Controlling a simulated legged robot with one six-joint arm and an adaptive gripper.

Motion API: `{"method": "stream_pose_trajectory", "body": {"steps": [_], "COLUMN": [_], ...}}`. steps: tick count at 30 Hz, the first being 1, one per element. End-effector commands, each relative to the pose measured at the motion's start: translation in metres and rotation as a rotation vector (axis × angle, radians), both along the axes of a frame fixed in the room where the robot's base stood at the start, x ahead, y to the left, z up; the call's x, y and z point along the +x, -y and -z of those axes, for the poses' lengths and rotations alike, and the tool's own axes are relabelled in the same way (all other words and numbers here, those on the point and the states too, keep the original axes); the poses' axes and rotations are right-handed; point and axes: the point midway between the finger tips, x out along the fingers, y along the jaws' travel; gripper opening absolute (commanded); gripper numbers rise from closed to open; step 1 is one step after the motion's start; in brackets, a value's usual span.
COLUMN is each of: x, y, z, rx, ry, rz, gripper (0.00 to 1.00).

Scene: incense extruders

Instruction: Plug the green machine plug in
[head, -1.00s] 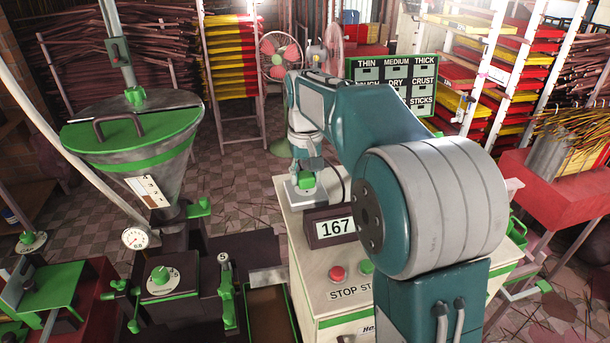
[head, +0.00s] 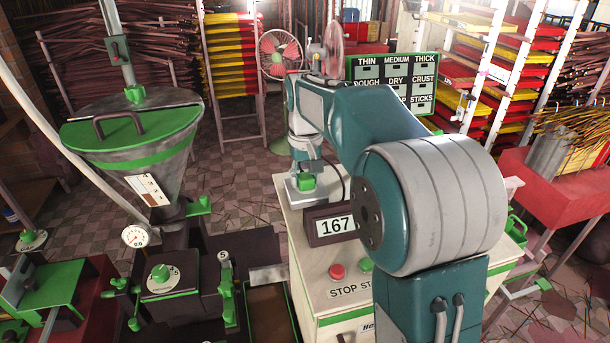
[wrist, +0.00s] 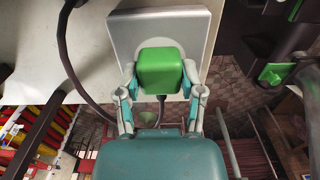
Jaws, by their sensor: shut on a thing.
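The green plug (wrist: 161,70) is a rounded green block. My gripper (wrist: 160,82) is shut on it, one finger on each side. In the wrist view the plug is in front of a square grey plate (wrist: 119,35) and overlaps it. I cannot tell whether it is fully seated, because the plug hides the plate's middle. In the head view the green plug (head: 306,183) shows at the grey plate (head: 292,195) on top of the cream cabinet (head: 340,285), below my gripper (head: 306,172). A dark cable hangs below the plug in the wrist view.
The cabinet carries a 167 display (head: 334,225) and a red stop button (head: 337,271). A green-lidded hopper machine (head: 140,150) stands left. A dark cable (wrist: 66,55) loops left of the plate in the wrist view. A THIN/MEDIUM/THICK board (head: 393,80) stands behind my arm.

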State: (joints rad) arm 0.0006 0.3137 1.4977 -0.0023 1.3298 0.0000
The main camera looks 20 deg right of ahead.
Motion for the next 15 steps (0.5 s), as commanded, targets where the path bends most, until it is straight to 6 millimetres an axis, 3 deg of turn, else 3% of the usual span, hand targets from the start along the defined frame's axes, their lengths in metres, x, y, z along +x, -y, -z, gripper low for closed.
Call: {"method": "stream_pose_trajectory", "body": {"steps": [1,2,3,4,15], "x": [0.0000,0.0001,0.0001,0.0001,0.0002], "y": [0.0000,0.0000,0.0000,0.0000,0.0000], "z": [0.0009,0.0006,0.0005,0.0006,0.0004], "rx": [0.000,0.000,0.000,0.000,0.000], "ry": [0.000,0.000,0.000,0.000,0.000], "rz": [0.000,0.000,0.000,0.000,0.000], "gripper": [0.08,0.64,0.81,0.90,0.90]}}
